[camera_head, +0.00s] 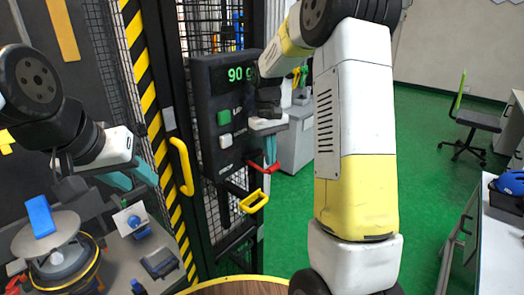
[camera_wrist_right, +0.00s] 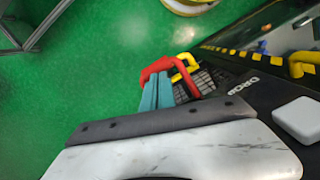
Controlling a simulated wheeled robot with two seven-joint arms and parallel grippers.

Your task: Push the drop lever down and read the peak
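The dark control panel (camera_head: 222,105) shows a green "90 g" readout (camera_head: 240,74). The red drop lever (camera_head: 262,168) sticks out from the panel's lower edge, near the "DROP" label. In the right wrist view the red lever (camera_wrist_right: 155,68) lies right at the tips of my right gripper (camera_wrist_right: 156,80). Its teal fingers are close together; in the head view the right gripper (camera_head: 270,152) is just above the lever. I cannot tell whether they touch. My left gripper (camera_head: 132,176) is at the left, its teal fingers apart, over the workbench and away from the lever.
A yellow loop handle (camera_head: 254,202) is below the red lever. A yellow door handle (camera_head: 182,166) is on the black cage frame beside striped posts (camera_head: 146,85). The workbench (camera_head: 105,255) holds a round device with a blue block (camera_head: 41,215).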

